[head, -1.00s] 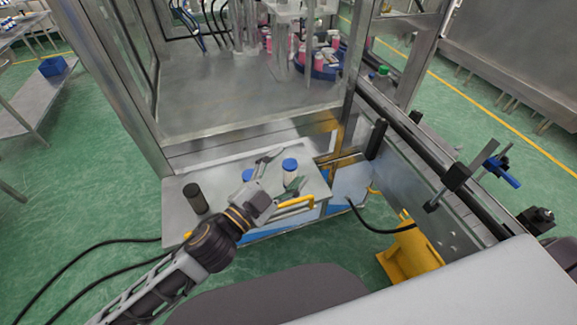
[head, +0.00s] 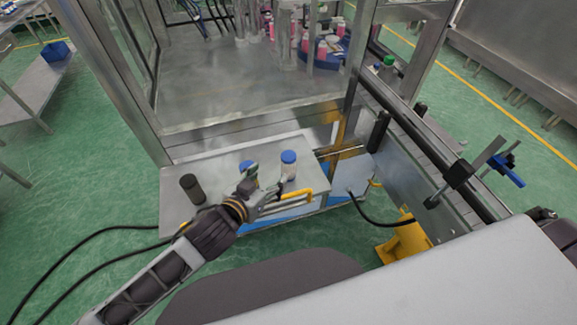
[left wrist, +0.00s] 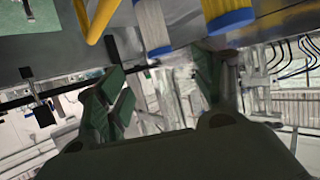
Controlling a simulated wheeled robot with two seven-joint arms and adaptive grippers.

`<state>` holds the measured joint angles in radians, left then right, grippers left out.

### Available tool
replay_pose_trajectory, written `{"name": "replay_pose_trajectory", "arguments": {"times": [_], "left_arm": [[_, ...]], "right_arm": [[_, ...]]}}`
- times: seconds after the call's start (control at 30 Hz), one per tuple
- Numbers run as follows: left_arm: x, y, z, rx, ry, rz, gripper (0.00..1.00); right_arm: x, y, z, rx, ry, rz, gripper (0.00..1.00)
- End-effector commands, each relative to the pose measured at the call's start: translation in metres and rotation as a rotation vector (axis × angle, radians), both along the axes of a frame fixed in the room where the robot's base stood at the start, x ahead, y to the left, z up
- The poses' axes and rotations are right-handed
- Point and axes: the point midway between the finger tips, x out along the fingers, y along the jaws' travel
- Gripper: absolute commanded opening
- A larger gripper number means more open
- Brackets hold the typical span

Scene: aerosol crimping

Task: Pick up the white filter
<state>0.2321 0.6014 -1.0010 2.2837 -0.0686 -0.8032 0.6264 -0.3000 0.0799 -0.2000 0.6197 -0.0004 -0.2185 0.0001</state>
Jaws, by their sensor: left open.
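The white filter (head: 288,170), a pale cylinder with a blue cap, stands upright on the small metal table, just beyond the yellow handle. It also shows upside down in the left wrist view (left wrist: 152,22). A second blue-capped cylinder (head: 246,167) stands to its left; its body looks tan in the left wrist view (left wrist: 226,12). My left gripper (head: 268,186) is open and empty in front of the two cylinders. In the left wrist view, the white filter lies between the directions of the two fingers (left wrist: 160,70), apart from them. My right gripper is not in view.
A dark cylinder (head: 192,188) stands at the left of the metal table (head: 178,220). A yellow handle (head: 290,201) runs along the table's front, close to my left gripper. A metal frame post (head: 130,80) and enclosure rise behind. A black cable hangs to the right.

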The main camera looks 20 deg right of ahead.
Motion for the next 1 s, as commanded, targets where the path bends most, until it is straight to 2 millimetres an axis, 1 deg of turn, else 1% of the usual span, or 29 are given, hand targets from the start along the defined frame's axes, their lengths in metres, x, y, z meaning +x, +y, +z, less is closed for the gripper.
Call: {"name": "replay_pose_trajectory", "arguments": {"times": [0.47,0.67,1.0], "left_arm": [[0.002,-0.002,0.000,-0.007,0.003,0.003,0.68],[0.011,-0.010,-0.005,-0.007,0.003,0.003,0.68],[0.033,-0.030,-0.017,-0.007,0.002,0.003,0.68]], "right_arm": [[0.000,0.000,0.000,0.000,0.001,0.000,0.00],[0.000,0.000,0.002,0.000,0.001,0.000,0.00],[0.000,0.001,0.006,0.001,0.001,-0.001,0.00]]}}
